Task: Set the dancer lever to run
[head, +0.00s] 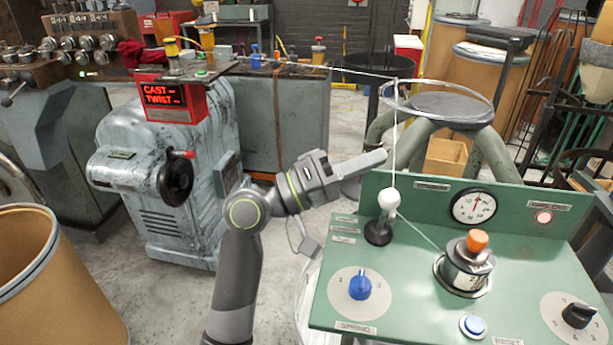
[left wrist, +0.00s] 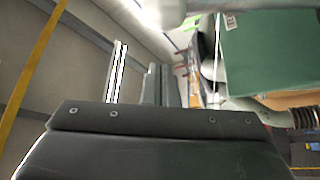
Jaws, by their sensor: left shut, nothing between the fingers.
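The dancer lever (head: 390,199) has a white ball knob and a dark base, and stands near the back left of the green control panel (head: 420,275). Small labels (head: 344,229) sit on the panel left of its base. My left gripper (head: 380,160) reaches in from the left, above and left of the white knob and apart from it. Its fingers are together and empty. In the left wrist view, the fingers (left wrist: 135,80) point away and the green panel's side (left wrist: 270,55) shows at upper right. My right gripper is in neither view.
A thin line runs past the lever. A grey machine (head: 170,160) stands left.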

